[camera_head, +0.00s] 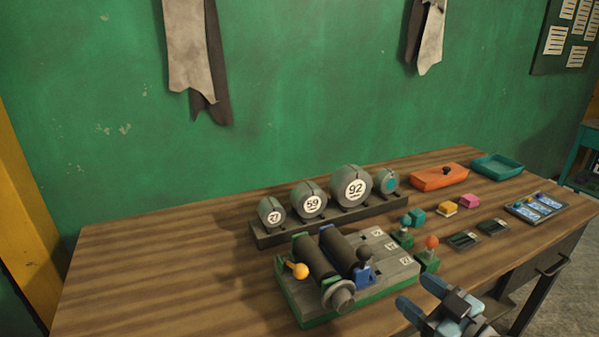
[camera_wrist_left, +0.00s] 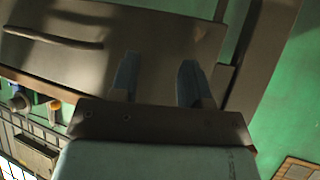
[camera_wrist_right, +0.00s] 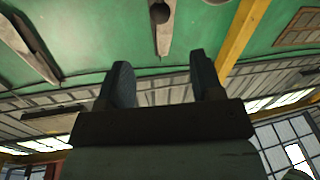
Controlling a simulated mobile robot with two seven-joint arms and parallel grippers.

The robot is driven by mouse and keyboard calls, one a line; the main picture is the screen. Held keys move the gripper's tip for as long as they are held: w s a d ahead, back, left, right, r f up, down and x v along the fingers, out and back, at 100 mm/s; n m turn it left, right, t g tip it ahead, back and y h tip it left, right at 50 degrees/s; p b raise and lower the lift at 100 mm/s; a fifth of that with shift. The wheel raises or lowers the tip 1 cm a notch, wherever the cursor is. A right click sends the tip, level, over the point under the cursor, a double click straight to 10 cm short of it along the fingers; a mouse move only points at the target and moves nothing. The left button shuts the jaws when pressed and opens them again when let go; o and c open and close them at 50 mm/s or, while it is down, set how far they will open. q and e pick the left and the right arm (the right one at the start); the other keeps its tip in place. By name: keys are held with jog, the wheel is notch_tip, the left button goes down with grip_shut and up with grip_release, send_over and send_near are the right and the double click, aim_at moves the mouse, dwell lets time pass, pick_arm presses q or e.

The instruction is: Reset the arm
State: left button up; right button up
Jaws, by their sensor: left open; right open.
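My right gripper (camera_head: 423,296) shows at the bottom right of the head view, over the table's front edge. It is open, with nothing between its blue fingers. In the right wrist view its two fingers (camera_wrist_right: 165,85) stand apart with green wall and ceiling behind them. My left gripper is outside the head view. In the left wrist view its fingers (camera_wrist_left: 157,82) are apart and empty, in front of a brown panel with a long handle.
On the wooden table (camera_head: 150,260) stand a machine with two dark rollers (camera_head: 335,255), a rack of numbered grey cylinders (camera_head: 330,219), an orange box (camera_head: 440,178), a teal tray (camera_head: 496,167) and small coloured blocks (camera_head: 446,208). The table's left part is bare. A green wall (camera_head: 300,90) stands behind.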

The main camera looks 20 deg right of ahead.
jog(key=s+a+f+m+g+h, duration=0.1)
jog(key=s+a+f+g, duration=0.1)
jog(key=a+f, duration=0.55)
jog(key=s+a+f+m+g, duration=0.1)
jog(key=s+a+f+g, duration=0.25)
jog(key=f, duration=0.75)
jog(key=s+a+f+m+g+h, duration=0.1)
jog(key=s+a+f+g, duration=0.1)
jog(key=a+f, duration=0.55)
pick_arm(q)
notch_tip(320, 180, up, 14)
jog(key=a+p, duration=0.1)
jog(key=p, duration=1.6)
jog(key=shift+s+r+t, duration=0.15)
jog(key=shift+s+t, duration=0.15)
jog(key=shift+s, duration=0.1)
pick_arm(e)
jog(key=d+r+t, duration=0.1)
jog(key=d+r, duration=0.2)
jog(key=r, duration=1)
jog(key=shift+s+d+n, duration=0.15)
jog(key=shift+d+n, duration=0.15)
jog(key=shift+d, duration=0.05)
jog(key=shift+f, duration=0.1)
pick_arm(q)
jog(key=shift+d, duration=0.1)
jog(key=shift+m, duration=0.3)
pick_arm(e)
jog(key=shift+d, duration=0.1)
